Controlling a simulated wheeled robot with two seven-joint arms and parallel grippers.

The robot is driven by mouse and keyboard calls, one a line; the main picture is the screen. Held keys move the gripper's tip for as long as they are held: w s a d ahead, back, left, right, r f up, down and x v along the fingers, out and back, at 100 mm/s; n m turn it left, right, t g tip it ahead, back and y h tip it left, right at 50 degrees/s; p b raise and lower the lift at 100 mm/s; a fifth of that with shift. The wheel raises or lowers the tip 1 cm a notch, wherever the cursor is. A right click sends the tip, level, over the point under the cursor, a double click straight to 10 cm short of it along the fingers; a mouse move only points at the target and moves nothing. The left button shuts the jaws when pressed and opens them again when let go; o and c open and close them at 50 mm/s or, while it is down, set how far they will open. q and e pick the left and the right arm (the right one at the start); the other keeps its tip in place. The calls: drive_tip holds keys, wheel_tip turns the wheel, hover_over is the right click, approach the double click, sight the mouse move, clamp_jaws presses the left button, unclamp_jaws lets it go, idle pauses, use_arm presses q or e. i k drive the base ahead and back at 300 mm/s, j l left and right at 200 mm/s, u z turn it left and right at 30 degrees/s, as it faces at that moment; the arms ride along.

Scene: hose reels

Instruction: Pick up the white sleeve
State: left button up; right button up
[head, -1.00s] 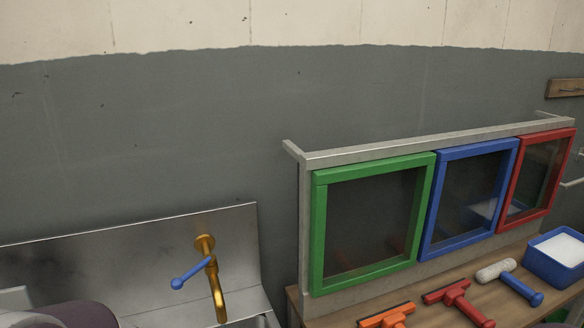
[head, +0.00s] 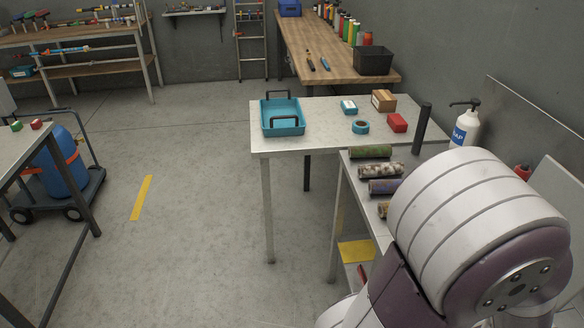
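Several paint-roller sleeves lie in a row on a light side table. The far one is green (head: 370,151), then comes a mottled off-white and brown one (head: 380,170), then a purple-grey one (head: 386,187). A further brownish sleeve (head: 383,209) is mostly hidden behind my arm. I see no plain white sleeve; whether the mottled one is the white sleeve I cannot tell. My arm's white and purple link fills the lower right and hides part of the side table. Neither gripper is in view.
A pale table (head: 300,144) holds a teal tray (head: 283,117), a blue tape roll (head: 360,127) and small boxes. A soap bottle (head: 465,128) stands at the right. A blue barrel (head: 54,165) sits on a cart at the left. The middle floor is clear.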

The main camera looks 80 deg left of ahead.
sight(392, 169)
drive_tip(key=u, duration=2.1)
drive_tip(key=k, duration=0.15)
drive_tip(key=z, duration=0.45)
drive_tip(key=k+z, duration=0.15)
drive_tip(key=z, duration=0.75)
drive_tip(key=k+z, duration=0.15)
drive_tip(key=z, duration=0.3)
drive_tip(key=u, duration=1.7)
drive_tip(key=i+z, duration=0.1)
drive_tip(key=z, duration=0.3)
drive_tip(key=i+j+z, duration=0.1)
drive_tip(key=z, duration=0.35)
drive_tip(key=j+z, duration=0.15)
drive_tip(key=z, duration=0.25)
drive_tip(key=i+j+z, duration=0.2)
drive_tip(key=j, duration=0.35)
drive_tip(key=i+j+z, duration=0.2)
drive_tip(key=j, duration=0.4)
drive_tip(key=i+j+z, duration=0.2)
drive_tip(key=j, duration=0.4)
drive_tip(key=j+z, duration=0.2)
drive_tip(key=j, duration=0.4)
